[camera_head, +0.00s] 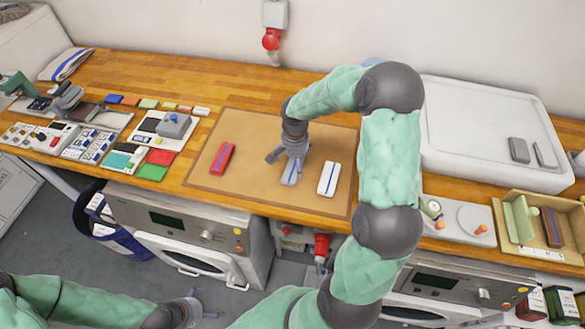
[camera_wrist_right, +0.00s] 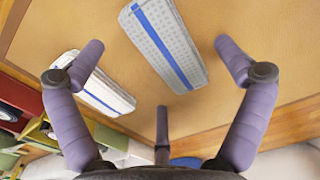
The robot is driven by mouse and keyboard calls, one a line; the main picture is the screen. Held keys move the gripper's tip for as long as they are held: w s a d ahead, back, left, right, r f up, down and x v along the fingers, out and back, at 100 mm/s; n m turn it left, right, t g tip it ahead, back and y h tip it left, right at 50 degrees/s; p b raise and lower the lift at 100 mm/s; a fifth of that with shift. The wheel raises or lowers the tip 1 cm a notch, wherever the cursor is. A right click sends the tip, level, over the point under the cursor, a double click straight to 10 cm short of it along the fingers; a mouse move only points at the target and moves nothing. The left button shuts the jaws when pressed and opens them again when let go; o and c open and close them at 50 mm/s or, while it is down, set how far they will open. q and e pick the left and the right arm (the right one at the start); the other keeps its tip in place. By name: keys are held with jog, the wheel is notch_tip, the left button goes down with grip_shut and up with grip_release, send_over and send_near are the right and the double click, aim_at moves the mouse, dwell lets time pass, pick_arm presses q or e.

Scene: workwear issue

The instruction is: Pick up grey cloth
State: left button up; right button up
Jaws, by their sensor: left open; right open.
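The grey cloth (camera_head: 289,177) is a folded bundle with a blue stripe, lying on the brown mat (camera_head: 258,190). My right gripper (camera_head: 288,158) is over it and partly hides it in the head view. In the right wrist view the grey cloth (camera_wrist_right: 163,45) lies beyond and between the spread fingers of my right gripper (camera_wrist_right: 160,50), which is open and empty. I cannot tell the exact height of the fingers above it. My left gripper (camera_head: 197,306) is open and empty, low at the bottom, away from the table.
A white cloth with a blue stripe (camera_head: 328,178) lies close right of the grey one. A red cloth (camera_head: 221,158) lies at the mat's left. A white tray (camera_head: 475,175) stands right, and a wooden box (camera_head: 515,243) right front. The mat between red and grey cloths is clear.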

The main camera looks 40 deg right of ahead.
aim_at(295, 170)
notch_tip(295, 170, down, 4)
jog(key=shift+r, duration=0.1)
jog(key=shift+c, duration=0.3)
jog(key=c, duration=1)
